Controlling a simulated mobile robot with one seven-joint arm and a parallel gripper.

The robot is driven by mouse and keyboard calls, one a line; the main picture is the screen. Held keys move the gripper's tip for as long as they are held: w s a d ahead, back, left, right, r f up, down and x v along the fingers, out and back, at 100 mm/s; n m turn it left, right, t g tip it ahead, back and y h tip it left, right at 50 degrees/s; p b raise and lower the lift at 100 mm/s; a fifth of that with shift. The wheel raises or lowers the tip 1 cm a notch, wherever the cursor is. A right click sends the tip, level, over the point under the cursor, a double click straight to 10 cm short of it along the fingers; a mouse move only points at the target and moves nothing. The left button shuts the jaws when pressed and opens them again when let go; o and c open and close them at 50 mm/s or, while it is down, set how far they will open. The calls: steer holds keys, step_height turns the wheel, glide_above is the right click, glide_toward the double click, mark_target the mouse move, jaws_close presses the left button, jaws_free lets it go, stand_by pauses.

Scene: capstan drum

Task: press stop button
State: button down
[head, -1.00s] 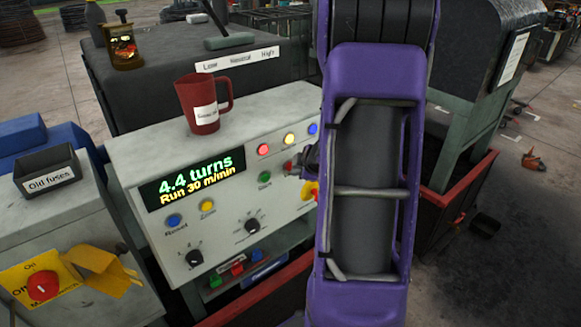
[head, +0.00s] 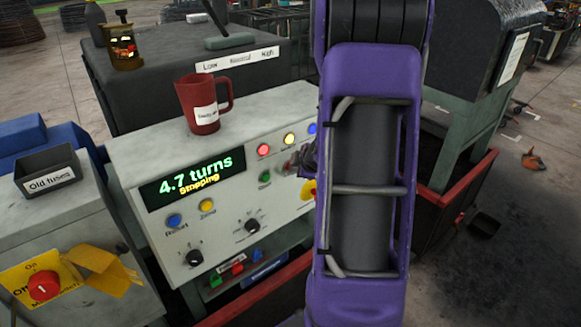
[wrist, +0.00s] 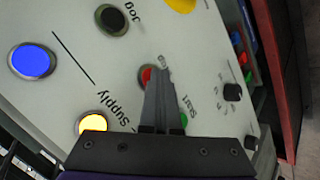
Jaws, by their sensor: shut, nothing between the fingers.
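The red stop button (wrist: 146,76) is on the grey control panel (wrist: 215,65). In the wrist view it is partly hidden by the fingertips of my gripper (wrist: 160,74), which are shut and empty. The tips overlap the button, but I cannot tell how far it is pushed in. In the head view my gripper (head: 302,162) reaches the panel from behind my purple arm and covers the button's place. The green start button (wrist: 184,119) is beside the fingers. The panel display (head: 194,176) reads "4.7 turns" and "Stopping".
A red mug (head: 200,105) stands on top of the panel housing. A red lamp (head: 263,150) and a yellow lamp (head: 289,139) are above the buttons.

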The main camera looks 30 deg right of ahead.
steer(key=shift+s, duration=0.8)
steer(key=shift+s, duration=0.1)
steer(key=s, duration=0.4)
steer(key=shift+s+d, duration=0.2)
steer(key=shift+s, duration=0.2)
stand_by(0.6)
